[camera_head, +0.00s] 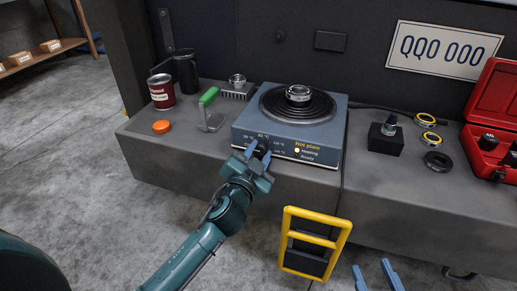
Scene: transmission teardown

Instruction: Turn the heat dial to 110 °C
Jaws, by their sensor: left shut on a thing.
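The blue hot plate (318,148) stands on the grey bench, with a dark dial (262,148) at the left of its front face. Temperature marks in °C surround the dial, too small to read surely. My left gripper (258,153) is at the front face with its blue fingers shut on the dial. The fingers and wrist partly hide the dial, and its pointer cannot be made out. A light beside the word Heating looks bright. My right gripper (377,276) shows only as two spread blue fingers at the bottom edge, open and empty.
A metal ring part (298,93) sits on the hot plate's black coil. A green-handled tool (209,97), red can (161,91) and orange cap (161,127) stand left. A black block (385,140) and red case (496,105) are right. A yellow frame (315,214) stands below the bench front.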

